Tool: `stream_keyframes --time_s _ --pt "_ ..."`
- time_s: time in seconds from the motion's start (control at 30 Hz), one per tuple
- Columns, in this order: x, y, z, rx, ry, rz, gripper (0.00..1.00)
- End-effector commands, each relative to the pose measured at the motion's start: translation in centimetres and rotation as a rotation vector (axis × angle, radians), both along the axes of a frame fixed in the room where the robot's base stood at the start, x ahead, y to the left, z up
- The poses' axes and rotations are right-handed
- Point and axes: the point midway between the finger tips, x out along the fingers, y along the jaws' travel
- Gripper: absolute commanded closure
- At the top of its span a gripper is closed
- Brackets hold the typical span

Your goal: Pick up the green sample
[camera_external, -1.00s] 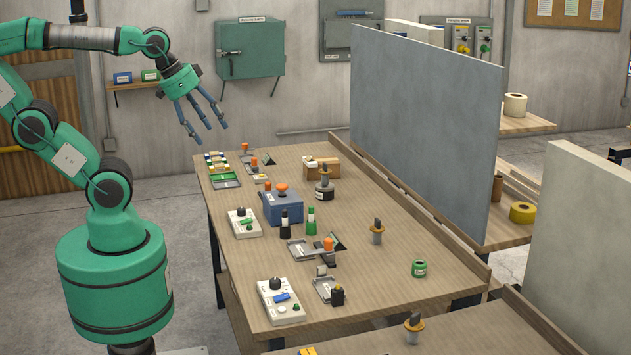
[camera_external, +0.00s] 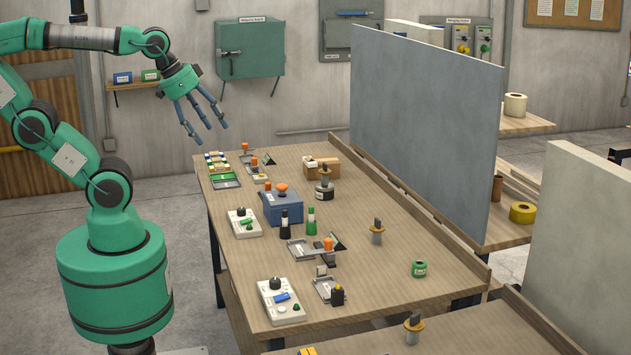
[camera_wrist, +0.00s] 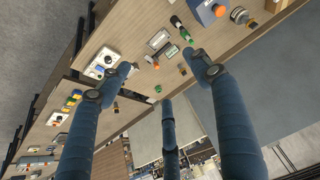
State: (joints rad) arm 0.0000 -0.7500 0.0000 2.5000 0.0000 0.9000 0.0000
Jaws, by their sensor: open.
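Two green things stand on the wooden table: a short green roll or jar with a pale label (camera_external: 419,268) near the right side, and a slim green bottle (camera_external: 311,222) beside a black bottle. I cannot tell which is the sample. In the wrist view the short green one (camera_wrist: 158,88) appears small between my fingers, and the green bottle (camera_wrist: 186,36) is higher up. My gripper (camera_external: 211,131) is open and empty, its three blue fingers spread, high above the table's far left end. It is well away from both green things.
The table (camera_external: 385,290) also holds a blue box (camera_external: 283,207), white control boxes (camera_external: 282,301), metal fixtures and an orange-collared tool (camera_external: 376,231). A tall grey partition (camera_external: 425,130) stands along the right side. The table around the short green item is mostly clear.

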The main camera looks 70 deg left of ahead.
Motion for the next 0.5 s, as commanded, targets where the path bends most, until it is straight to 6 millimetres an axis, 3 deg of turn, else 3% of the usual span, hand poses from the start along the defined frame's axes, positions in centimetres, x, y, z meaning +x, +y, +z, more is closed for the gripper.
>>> stream_keyframes --time_s 0.5 --pt "0.82 0.49 0.57 0.007 0.006 0.004 0.32"
